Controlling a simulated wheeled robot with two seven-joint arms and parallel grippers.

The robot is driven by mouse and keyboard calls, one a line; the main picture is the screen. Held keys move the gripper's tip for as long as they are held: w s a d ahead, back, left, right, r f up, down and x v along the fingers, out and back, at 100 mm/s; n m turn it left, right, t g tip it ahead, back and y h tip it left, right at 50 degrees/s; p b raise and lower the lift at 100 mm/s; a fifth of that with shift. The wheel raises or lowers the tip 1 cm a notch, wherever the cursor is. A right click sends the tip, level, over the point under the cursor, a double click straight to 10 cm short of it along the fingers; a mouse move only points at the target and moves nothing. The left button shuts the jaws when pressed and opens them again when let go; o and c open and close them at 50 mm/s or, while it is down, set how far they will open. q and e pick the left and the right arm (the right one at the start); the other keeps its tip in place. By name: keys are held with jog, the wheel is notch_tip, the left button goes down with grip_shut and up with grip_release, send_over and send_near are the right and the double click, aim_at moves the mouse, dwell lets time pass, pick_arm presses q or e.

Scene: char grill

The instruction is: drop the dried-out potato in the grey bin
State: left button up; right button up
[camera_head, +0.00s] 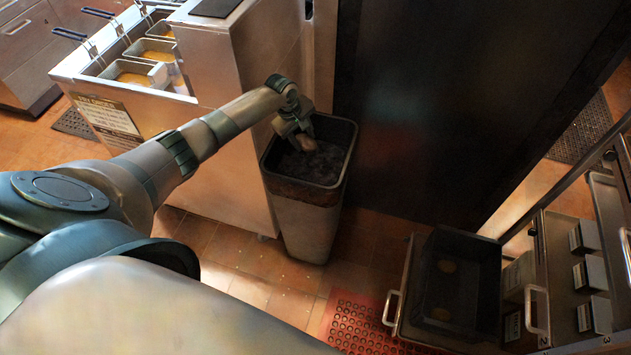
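The grey bin (305,228) stands on the tiled floor near the middle, upright, with an open top and a dark liner inside. My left gripper (303,135) reaches over the bin's opening, pointing down. It appears shut on the potato (306,144), a small brownish lump at the fingertips, over the dark inside of the bin. The fingers are small and partly hidden by the wrist. My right gripper is out of view.
A fryer (200,125) with several baskets stands left of the bin, close beside it. A dark panel (430,100) rises behind. At lower right are an open drawer with a dark pan (455,285) and a red mat (360,320).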

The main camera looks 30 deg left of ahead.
pick_arm(q)
jog(key=o, duration=0.4)
jog(key=shift+o, duration=0.2)
jog(key=shift+r, duration=0.1)
jog(key=b+v, duration=0.2)
jog(key=v, duration=1.5)
jog(key=shift+s, duration=0.15)
